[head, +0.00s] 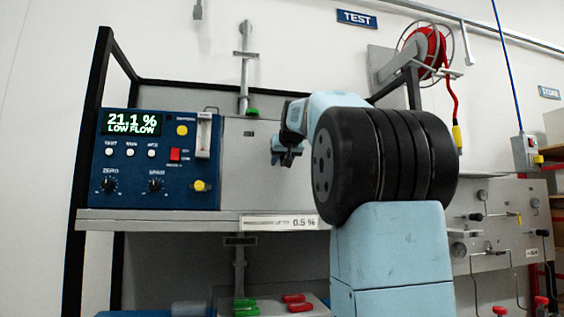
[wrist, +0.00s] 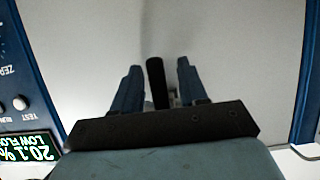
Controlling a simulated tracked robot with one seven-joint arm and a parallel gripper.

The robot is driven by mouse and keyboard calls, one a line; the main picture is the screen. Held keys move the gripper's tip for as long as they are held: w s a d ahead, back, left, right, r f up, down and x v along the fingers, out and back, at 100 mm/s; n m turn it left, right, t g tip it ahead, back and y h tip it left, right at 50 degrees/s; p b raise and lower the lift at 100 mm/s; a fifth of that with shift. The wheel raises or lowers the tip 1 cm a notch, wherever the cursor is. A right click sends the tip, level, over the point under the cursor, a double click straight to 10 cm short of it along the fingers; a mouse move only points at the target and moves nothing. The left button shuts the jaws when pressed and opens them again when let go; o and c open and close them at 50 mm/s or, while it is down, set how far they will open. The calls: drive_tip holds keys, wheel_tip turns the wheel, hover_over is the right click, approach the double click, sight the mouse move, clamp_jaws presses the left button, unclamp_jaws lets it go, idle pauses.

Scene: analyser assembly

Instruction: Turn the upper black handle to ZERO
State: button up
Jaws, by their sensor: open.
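A black handle (wrist: 156,82) stands out in the wrist view, between the two blue-grey fingers of my gripper (wrist: 157,85). A gap shows on each side of it, and I cannot tell whether either finger touches it. The fingers are apart. In the head view my gripper (head: 283,160) is in front of the grey panel right of the blue analyser (head: 140,195), and the handle cannot be made out there. The analyser's display (head: 133,123) reads 21.1 % LOW FLOW. A knob marked ZERO (head: 108,185) is on its front. No position mark by the handle is readable.
A shelf edge (head: 160,220) with a 0.5 % plate (head: 279,223) runs below the analyser. Green and red handles lie lower down. A red hose reel (head: 428,52) hangs behind my arm. A vertical grey pipe (head: 244,85) rises above the panel.

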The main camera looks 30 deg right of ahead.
drive_tip(key=shift+w+d+f, duration=0.1)
drive_tip(key=shift+w, duration=0.15)
clamp_jaws()
idle(0.3)
